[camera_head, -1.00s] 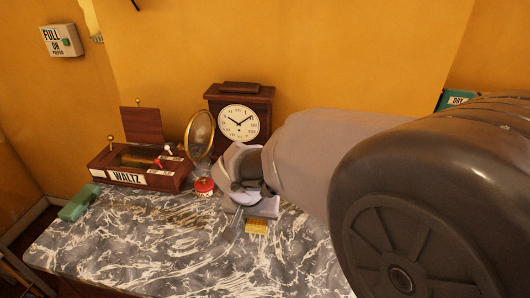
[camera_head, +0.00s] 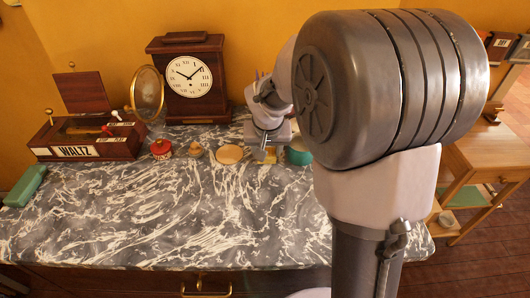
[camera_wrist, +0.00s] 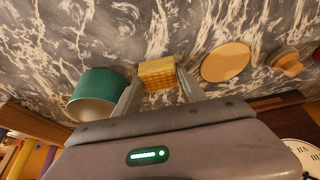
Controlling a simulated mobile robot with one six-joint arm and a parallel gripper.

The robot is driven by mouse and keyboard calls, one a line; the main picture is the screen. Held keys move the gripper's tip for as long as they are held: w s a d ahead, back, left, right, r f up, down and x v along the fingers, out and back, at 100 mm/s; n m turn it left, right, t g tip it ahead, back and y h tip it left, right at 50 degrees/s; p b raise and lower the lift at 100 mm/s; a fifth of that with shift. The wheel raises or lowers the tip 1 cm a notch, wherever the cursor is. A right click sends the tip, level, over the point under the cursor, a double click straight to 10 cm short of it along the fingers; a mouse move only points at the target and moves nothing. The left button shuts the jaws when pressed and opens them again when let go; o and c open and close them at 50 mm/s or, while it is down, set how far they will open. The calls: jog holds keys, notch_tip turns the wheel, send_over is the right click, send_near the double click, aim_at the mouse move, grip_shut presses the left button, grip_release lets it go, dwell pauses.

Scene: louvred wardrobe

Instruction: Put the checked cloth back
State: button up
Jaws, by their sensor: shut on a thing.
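My gripper (camera_wrist: 158,80) is shut on a small yellow block-shaped thing with a fine checked pattern, which looks like the folded checked cloth (camera_wrist: 157,73). The cloth sits between the two fingers, over the grey marbled top (camera_wrist: 110,25); I cannot tell whether it touches the top. In the head view my gripper (camera_head: 266,152) is low over the back of the marbled top (camera_head: 170,215), to the right of the clock, and mostly hides the cloth.
A teal pot (camera_wrist: 98,88) and a round wooden disc (camera_wrist: 226,62) flank my gripper closely. A wooden knobbed piece (camera_head: 196,150), a red pot (camera_head: 161,148), a gold-rimmed mirror (camera_head: 147,92), a clock (camera_head: 187,78) and the WALTZ box (camera_head: 88,140) stand leftward. The front is clear.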

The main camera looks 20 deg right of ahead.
jog(key=shift+f, duration=0.1)
jog(key=o, duration=1.2)
